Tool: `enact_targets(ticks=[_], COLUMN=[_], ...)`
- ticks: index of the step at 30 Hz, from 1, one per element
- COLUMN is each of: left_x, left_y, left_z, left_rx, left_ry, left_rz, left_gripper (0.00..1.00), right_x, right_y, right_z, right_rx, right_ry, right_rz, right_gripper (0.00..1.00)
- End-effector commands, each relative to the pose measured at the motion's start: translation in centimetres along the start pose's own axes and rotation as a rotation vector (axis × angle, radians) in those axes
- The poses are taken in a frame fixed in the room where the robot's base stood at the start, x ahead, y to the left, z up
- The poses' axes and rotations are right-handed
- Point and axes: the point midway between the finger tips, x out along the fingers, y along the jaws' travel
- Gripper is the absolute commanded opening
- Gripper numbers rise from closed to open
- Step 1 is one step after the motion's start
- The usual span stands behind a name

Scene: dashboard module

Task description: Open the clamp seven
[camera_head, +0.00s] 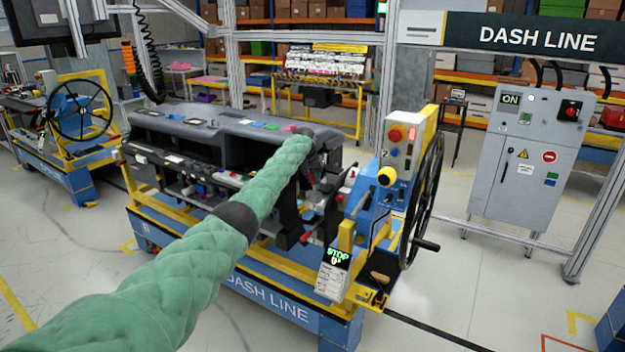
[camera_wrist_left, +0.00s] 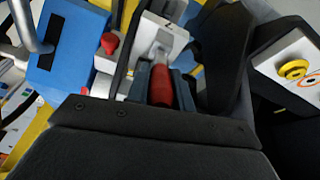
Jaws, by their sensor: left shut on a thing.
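A clamp with a red handle (camera_wrist_left: 162,86) and a metal shaft is in the middle of the left wrist view, in front of a white block (camera_wrist_left: 166,32). My left gripper (camera_wrist_left: 161,92) is shut on the red handle, with a jaw on either side of it. The clamp's number is not readable. My right gripper is out of view.
A blue post with a black handwheel (camera_head: 425,200) and a yellow knob (camera_head: 387,176) stands just right of the gripper. A red knob (camera_wrist_left: 110,43) and a blue plate (camera_wrist_left: 66,45) are close by in the wrist view. A grey control cabinet (camera_head: 527,165) stands farther right.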

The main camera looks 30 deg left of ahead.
Motion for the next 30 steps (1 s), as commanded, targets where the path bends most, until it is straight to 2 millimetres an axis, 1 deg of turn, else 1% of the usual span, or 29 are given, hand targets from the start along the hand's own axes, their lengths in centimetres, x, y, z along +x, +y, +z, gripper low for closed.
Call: enact_targets(ticks=[1, 9, 10, 12, 13, 21, 26, 28, 29, 30], left_x=[-0.3, -0.3, -0.3, -0.3, -0.3, -0.1, -0.8, -1.4, -1.8, -2.4], left_y=[0.0, 0.0, 0.0, 0.0, 0.0, 0.0, 0.0, 0.0, 0.0, 0.0], left_z=[-0.2, -0.2, -0.2, -0.2, -0.2, -0.1, -0.1, -0.1, 0.0, 0.0], left_rx=[0.001, 0.001, 0.001, 0.001, 0.001, 0.001, 0.002, 0.002, 0.002, 0.001], left_ry=[0.004, 0.005, 0.005, 0.005, 0.004, 0.002, 0.002, 0.003, 0.003, 0.004], left_rz=[-0.002, -0.002, -0.002, -0.001, -0.001, -0.001, 0.000, 0.000, 0.000, 0.000], left_gripper=[0.00, 0.00, 0.27, 0.40, 0.44, 0.44, 0.44, 0.44, 0.44, 0.44], right_x=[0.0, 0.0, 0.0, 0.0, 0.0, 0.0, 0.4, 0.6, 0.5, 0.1], right_y=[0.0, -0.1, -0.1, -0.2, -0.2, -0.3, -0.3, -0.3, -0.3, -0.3], right_z=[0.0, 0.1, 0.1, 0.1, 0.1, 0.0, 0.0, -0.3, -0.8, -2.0], right_rx=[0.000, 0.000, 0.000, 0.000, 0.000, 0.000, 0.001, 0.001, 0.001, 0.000], right_ry=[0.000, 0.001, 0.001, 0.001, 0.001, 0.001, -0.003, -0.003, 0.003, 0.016], right_rz=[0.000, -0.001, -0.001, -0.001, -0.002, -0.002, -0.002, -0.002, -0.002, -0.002], right_gripper=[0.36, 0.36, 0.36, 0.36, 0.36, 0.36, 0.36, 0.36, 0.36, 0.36])
